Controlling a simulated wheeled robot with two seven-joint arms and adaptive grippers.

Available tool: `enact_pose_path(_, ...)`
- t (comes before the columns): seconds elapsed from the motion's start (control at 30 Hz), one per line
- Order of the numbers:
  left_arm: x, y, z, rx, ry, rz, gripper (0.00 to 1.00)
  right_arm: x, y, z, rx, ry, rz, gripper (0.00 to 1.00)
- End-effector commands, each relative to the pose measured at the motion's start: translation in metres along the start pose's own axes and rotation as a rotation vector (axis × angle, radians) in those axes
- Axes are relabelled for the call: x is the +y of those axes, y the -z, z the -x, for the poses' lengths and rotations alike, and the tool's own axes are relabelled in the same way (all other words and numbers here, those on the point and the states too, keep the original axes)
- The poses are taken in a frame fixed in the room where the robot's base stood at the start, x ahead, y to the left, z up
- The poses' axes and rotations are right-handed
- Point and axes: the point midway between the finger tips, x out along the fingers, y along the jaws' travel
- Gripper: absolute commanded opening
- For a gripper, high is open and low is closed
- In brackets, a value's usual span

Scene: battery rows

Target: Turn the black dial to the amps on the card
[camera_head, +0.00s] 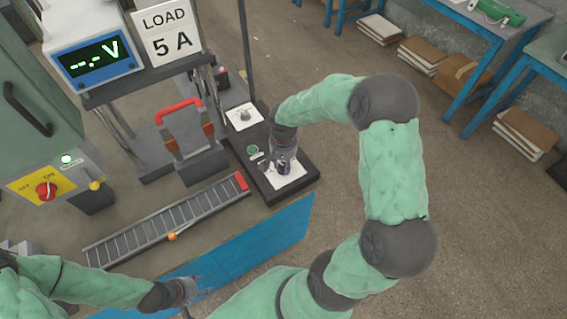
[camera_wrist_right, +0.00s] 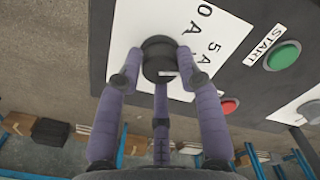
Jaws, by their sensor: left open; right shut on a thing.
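The card (camera_head: 168,32) reads "LOAD 5 A" and stands at the top left in the head view. The black dial (camera_wrist_right: 157,52) sits on a white plate (camera_wrist_right: 128,30) printed "0 A" and "5 A" in the right wrist view. A short white mark shows on the dial's lower side; which label it lines up with I cannot tell. My right gripper (camera_wrist_right: 160,80) has its purple fingers closed around the dial. In the head view the right gripper (camera_head: 284,165) covers most of the dial. My left gripper (camera_head: 186,291) is open and empty, low by the blue board, away from the dial.
A green START button (camera_wrist_right: 284,55) and a red button (camera_wrist_right: 229,105) are near the dial. A meter (camera_head: 98,62) shows dashes and "V". A red-handled switch (camera_head: 180,125), a slotted rail (camera_head: 165,222) and a yellow-panelled cabinet (camera_head: 25,187) stand left.

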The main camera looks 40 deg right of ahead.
Motion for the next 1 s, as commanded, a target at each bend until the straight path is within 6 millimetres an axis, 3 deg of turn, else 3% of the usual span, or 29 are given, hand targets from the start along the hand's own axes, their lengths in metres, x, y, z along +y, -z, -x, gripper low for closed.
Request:
enact_pose_path(0.43,0.0011,-0.0001,0.0031,0.0,0.0,0.0,0.5,-0.0001,-0.0016,-0.0009,-0.004,-0.001,0.064,0.04)
enact_pose_path(0.47,0.0011,-0.0001,0.0031,0.0,0.0,0.0,0.5,-0.0001,-0.0017,-0.0009,-0.004,-0.001,0.064,0.39)
enact_pose_path(0.53,0.0011,-0.0002,0.0031,0.0,0.0,0.0,0.5,-0.0001,-0.0017,-0.001,-0.004,-0.001,0.064,0.59)
enact_pose_path(1.0,0.0011,-0.0001,0.003,0.0,0.0,0.0,0.5,-0.0003,0.0002,0.0083,0.001,0.0,0.063,0.6)
